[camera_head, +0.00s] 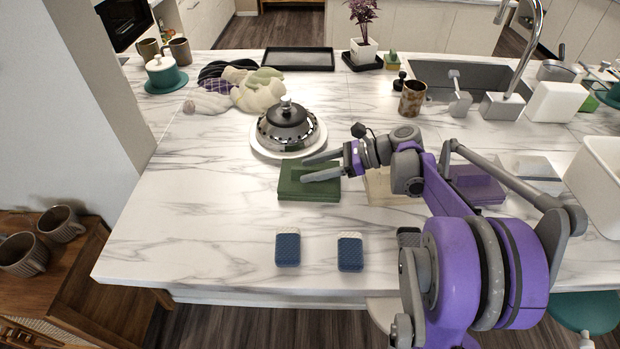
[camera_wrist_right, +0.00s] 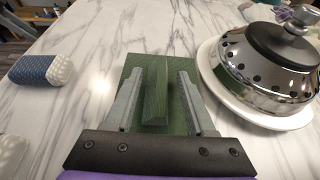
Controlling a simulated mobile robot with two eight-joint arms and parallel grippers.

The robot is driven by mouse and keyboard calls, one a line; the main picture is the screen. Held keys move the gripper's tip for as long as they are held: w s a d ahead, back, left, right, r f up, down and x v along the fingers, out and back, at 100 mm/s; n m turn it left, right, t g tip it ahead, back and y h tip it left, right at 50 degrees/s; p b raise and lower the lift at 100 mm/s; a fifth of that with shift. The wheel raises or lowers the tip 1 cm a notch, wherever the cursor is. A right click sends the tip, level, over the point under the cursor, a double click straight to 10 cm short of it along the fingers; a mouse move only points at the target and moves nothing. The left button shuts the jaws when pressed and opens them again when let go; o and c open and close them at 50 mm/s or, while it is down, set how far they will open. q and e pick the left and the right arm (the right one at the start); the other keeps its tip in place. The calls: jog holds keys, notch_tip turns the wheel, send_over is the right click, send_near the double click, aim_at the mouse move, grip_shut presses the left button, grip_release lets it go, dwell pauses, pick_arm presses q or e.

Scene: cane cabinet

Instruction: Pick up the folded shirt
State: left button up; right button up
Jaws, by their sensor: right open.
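The folded shirt (camera_head: 293,189) appears to be the flat, dark green, rectangular thing on the marble counter, just in front of the domed metal lid. It also shows in the right wrist view (camera_wrist_right: 172,60), with a raised green ridge along its middle. My right gripper (camera_head: 308,168) reaches in from the right over it, jaws apart. In the right wrist view, the two grey fingers (camera_wrist_right: 160,73) lie on either side of the ridge, with gaps between. Whether the fingertips touch the shirt I cannot tell. My left gripper is not in view.
The metal dome (camera_head: 287,125) on a white plate stands close behind the shirt. A beige flat item (camera_head: 385,188) and a purple one (camera_head: 476,186) lie to the right. The counter's left front is clear.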

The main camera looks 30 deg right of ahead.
jog(key=shift+w+a+f, duration=0.2)
jog(key=shift+a, duration=0.15)
jog(key=shift+c, duration=0.2)
grip_shut()
jog(key=shift+r, duration=0.1)
